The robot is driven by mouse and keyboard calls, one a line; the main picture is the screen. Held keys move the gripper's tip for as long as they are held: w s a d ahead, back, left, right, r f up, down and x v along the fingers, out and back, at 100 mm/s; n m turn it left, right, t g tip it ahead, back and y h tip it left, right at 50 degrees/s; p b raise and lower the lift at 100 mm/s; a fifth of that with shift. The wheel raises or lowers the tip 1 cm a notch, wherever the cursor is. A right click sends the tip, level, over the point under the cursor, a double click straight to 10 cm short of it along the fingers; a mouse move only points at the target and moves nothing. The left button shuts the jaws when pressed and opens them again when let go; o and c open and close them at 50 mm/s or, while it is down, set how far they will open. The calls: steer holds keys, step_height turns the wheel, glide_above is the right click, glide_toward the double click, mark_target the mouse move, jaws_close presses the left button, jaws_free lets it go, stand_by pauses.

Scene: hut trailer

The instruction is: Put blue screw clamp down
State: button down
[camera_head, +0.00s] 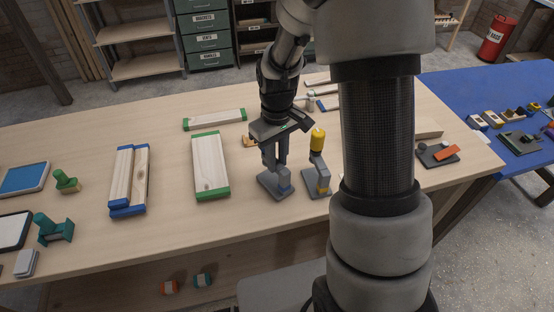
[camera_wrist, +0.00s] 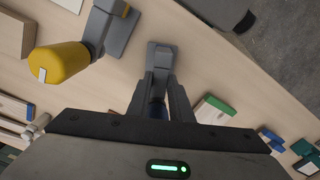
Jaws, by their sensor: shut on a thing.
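The blue screw clamp (camera_head: 267,186) has a grey body with a small blue part. It is at the table's front middle, upright, with its base at or very near the tabletop; I cannot tell if it touches. My gripper (camera_head: 277,163) points down from above and is shut on the clamp's upper part, which the fingers mostly hide. In the wrist view the grey clamp base (camera_wrist: 161,54) shows beyond the fingertips of my gripper (camera_wrist: 160,92), with a dark blue part between the fingers.
A similar clamp with a yellow handle (camera_head: 318,140) stands close on the right. A green-ended board (camera_head: 209,165) lies to the left, with blue-ended boards (camera_head: 122,178) beyond it. An orange piece on a grey plate (camera_head: 446,153) is at the right.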

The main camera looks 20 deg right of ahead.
steer(key=shift+f, duration=0.25)
steer(key=shift+f, duration=0.1)
steer(key=c, duration=1.6)
jaws_free()
